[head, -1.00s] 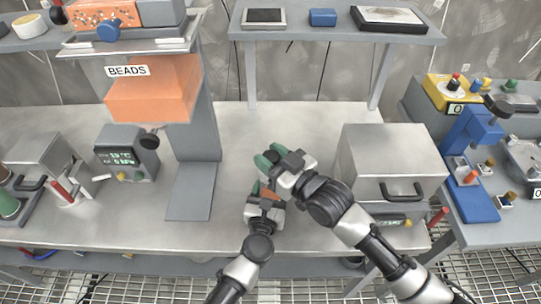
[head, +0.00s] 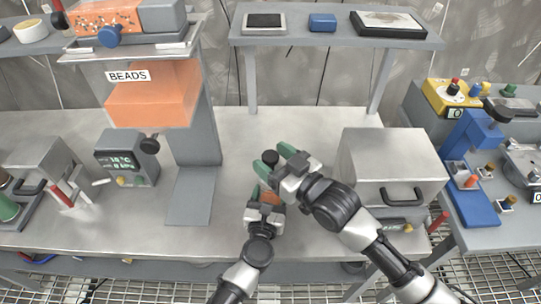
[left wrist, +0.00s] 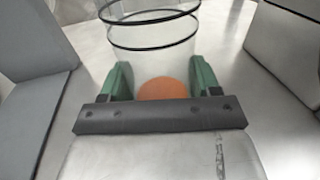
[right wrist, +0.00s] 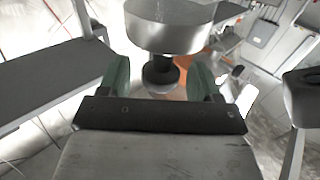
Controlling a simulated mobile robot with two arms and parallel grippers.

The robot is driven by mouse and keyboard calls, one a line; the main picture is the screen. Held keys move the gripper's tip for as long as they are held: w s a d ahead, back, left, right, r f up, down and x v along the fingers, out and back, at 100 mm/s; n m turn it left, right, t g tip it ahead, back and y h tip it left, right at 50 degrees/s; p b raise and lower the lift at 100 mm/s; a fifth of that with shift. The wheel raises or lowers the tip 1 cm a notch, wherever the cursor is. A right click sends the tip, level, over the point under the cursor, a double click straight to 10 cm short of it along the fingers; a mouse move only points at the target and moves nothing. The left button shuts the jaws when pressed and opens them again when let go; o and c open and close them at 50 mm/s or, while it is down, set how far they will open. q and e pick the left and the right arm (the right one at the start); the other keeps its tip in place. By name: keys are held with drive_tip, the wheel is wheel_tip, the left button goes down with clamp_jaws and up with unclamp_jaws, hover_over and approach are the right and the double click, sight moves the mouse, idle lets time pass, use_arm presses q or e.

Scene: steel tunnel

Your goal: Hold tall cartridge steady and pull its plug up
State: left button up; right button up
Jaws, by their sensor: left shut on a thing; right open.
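The tall cartridge (left wrist: 152,50) is a clear cylinder with black rings and orange at its lower part, seen in the left wrist view. My left gripper (head: 264,203) is shut on it above the bench, and its green fingers flank it. In the head view the cartridge is mostly hidden behind my grippers. The black knob of the plug (right wrist: 160,76) lies between the open green fingers of my right gripper (right wrist: 163,82), with gaps at the sides. A round steel part (right wrist: 170,28) adjoins the knob there. In the head view the knob (head: 270,158) shows between the right fingertips.
A steel box (head: 392,165) with a handle stands right of my right gripper. The orange BEADS hopper (head: 152,100) and its grey column stand to the left. A small display unit (head: 127,158) is further left. A raised shelf (head: 340,38) is behind. The bench middle is clear.

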drive_tip(key=v, duration=1.1)
use_arm(q)
drive_tip(key=o, duration=1.1)
